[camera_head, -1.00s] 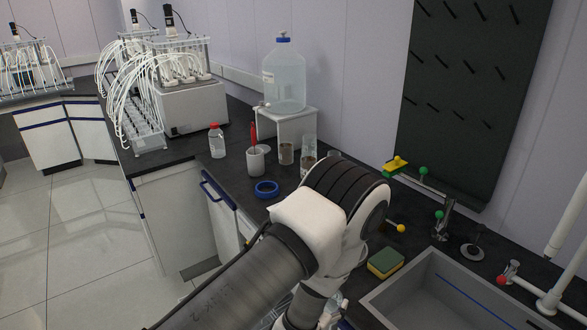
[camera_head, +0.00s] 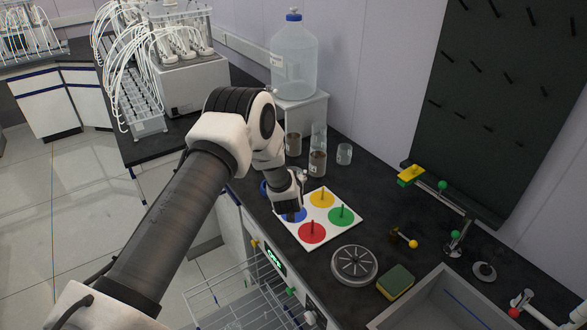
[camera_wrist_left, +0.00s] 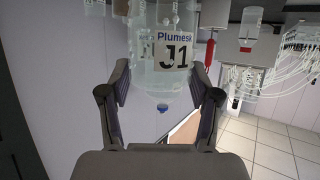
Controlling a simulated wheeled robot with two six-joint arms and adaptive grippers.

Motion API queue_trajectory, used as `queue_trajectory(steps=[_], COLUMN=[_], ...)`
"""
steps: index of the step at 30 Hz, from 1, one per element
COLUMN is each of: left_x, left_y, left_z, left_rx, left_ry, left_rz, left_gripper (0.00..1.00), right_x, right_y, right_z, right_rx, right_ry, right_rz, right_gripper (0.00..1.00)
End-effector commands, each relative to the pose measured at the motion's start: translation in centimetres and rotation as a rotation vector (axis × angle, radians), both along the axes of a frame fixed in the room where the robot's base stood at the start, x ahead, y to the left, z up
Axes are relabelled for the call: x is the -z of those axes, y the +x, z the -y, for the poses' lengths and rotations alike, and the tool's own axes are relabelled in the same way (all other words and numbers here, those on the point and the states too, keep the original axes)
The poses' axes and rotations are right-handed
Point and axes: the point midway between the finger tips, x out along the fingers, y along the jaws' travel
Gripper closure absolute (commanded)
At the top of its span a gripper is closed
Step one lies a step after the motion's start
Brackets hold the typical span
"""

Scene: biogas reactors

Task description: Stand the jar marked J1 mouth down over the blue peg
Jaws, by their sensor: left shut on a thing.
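The jar marked J1 (camera_wrist_left: 165,80) is clear, with a white label reading "Plumesk J1". It sits between the two fingers of my left gripper (camera_wrist_left: 160,105), which is shut on it. In the head view, my left gripper (camera_head: 289,200) is over the blue corner of a white board (camera_head: 318,216), and the jar cannot be made out there. The blue disc (camera_head: 297,216) is partly hidden by the gripper, and its peg cannot be told clearly. The board also carries yellow (camera_head: 322,200), green (camera_head: 342,217) and red (camera_head: 312,234) discs with upright pegs. My right gripper is not in view.
Several glass vessels (camera_head: 317,163) stand behind the board. A blue ring (camera_head: 263,187) lies partly behind my arm. A round grey grate (camera_head: 355,265), a sponge (camera_head: 395,281) and a sink (camera_head: 425,310) are to the right. An open wire rack (camera_head: 235,305) extends below the counter's front edge.

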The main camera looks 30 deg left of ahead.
Motion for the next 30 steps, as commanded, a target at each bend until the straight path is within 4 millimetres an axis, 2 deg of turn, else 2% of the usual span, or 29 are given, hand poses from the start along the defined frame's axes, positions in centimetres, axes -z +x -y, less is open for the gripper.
queue_trajectory(steps=[11,24,30], left_x=[3.9,9.2,10.3], left_y=[0.0,0.0,0.0], left_z=[0.1,0.2,0.2], left_rx=[0.002,0.002,0.002], left_ry=[0.002,0.001,0.001], left_rz=[0.001,0.002,0.002], left_gripper=[0.76,0.76,0.76], right_x=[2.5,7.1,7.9], right_y=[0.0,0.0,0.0], right_z=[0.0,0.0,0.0], right_rx=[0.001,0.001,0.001], right_ry=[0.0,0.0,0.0], right_rz=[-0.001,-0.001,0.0], right_gripper=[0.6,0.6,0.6])
